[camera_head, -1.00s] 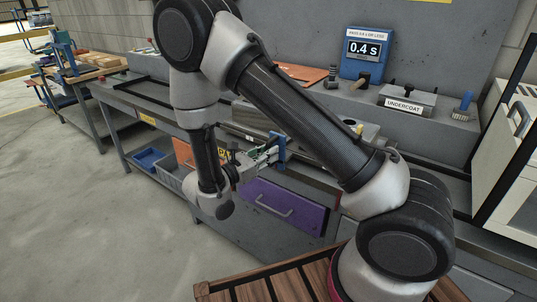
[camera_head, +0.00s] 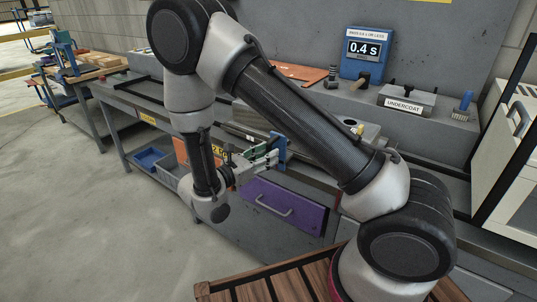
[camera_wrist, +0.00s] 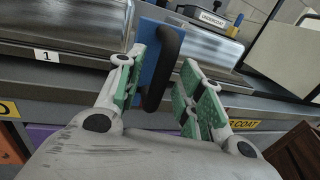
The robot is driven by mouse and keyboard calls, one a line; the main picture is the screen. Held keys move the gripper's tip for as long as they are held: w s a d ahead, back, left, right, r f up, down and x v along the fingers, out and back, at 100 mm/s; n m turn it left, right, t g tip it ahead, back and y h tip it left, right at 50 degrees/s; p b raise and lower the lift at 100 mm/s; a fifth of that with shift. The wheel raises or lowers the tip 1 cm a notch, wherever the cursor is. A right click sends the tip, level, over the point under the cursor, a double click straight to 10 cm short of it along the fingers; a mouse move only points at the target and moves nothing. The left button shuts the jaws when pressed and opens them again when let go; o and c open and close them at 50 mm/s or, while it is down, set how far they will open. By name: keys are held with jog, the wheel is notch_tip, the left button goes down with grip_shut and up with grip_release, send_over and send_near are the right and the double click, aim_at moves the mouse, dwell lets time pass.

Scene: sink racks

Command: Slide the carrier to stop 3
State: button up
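The carrier shows as an upright blue plate (camera_head: 282,148) with a black handle (camera_wrist: 165,68), on the rail along the bench front. In the wrist view, the blue plate (camera_wrist: 149,55) stands behind the handle. My gripper (camera_wrist: 162,92) has its two green-padded fingers spread, with the handle between them and a clear gap on the right side. The left finger is nearer the handle; I cannot tell whether it touches. In the head view my gripper (camera_head: 268,157) is at the blue plate. A stop label "1" (camera_wrist: 46,55) is on the rail left of the carrier. No label 3 is readable.
A purple drawer (camera_head: 285,206) with a handle is below the bench front. An undercoat box (camera_head: 405,100), a blue timer reading 0.4 s (camera_head: 364,50) and a brush (camera_head: 463,104) stand on the back ledge. A pale cabinet (camera_head: 510,150) is at the right.

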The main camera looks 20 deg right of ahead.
jog(key=v, duration=1)
jog(key=shift+a, duration=0.3)
jog(key=shift+s, duration=0.15)
